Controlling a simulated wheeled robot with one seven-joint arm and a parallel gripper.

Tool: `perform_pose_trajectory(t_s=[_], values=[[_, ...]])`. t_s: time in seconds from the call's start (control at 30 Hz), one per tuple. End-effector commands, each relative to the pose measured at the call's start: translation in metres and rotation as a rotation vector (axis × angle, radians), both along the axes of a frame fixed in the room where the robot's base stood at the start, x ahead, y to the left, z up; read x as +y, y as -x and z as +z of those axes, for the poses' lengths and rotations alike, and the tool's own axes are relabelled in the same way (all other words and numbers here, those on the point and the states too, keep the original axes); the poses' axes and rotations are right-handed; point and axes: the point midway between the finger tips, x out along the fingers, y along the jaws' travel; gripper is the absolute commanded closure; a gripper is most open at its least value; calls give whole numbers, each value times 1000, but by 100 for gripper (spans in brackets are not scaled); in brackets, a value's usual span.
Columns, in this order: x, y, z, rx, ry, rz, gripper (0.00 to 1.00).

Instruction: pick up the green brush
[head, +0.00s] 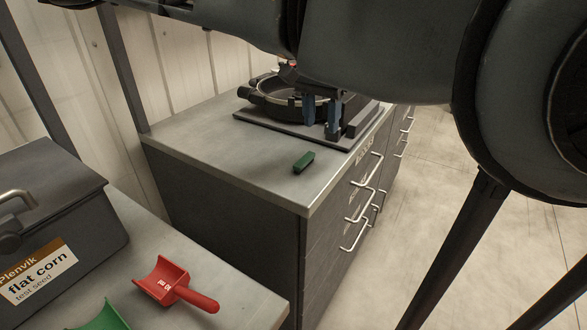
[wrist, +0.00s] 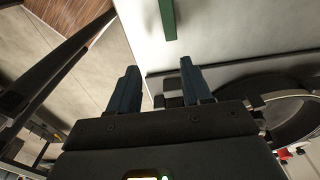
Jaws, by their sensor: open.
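The green brush (head: 304,162) is a small dark green block lying on the grey cabinet top (head: 215,140), near its front part. It also shows in the wrist view (wrist: 168,18) as a green strip at the top edge, partly cut off by the frame. My gripper (head: 321,130) has two blue fingers pointing down, apart and empty. In the head view it is behind and slightly right of the brush, in front of the black device. In the wrist view the brush lies beyond the fingertips (wrist: 158,68), apart from them.
A black round device (head: 285,98) on a dark base plate stands behind the brush, close to my gripper. Drawer handles (head: 355,248) stick out at the cabinet's right side. A red scoop (head: 165,280) and a "flat corn" seed box (head: 50,215) are on the nearer bench. The cabinet top left of the brush is clear.

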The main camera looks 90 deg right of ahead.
Motion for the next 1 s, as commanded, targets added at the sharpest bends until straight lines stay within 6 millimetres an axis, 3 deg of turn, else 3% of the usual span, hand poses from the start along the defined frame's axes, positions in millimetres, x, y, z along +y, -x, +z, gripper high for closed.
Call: perform_pose_trajectory(t_s=[0.1,0.27,0.8,1.0], values=[[6,-12,-1,-48,-32,14,51],[8,-14,-12,-57,-42,19,51],[11,-21,-74,-55,-40,17,51],[10,-22,-79,-53,-38,18,51]])
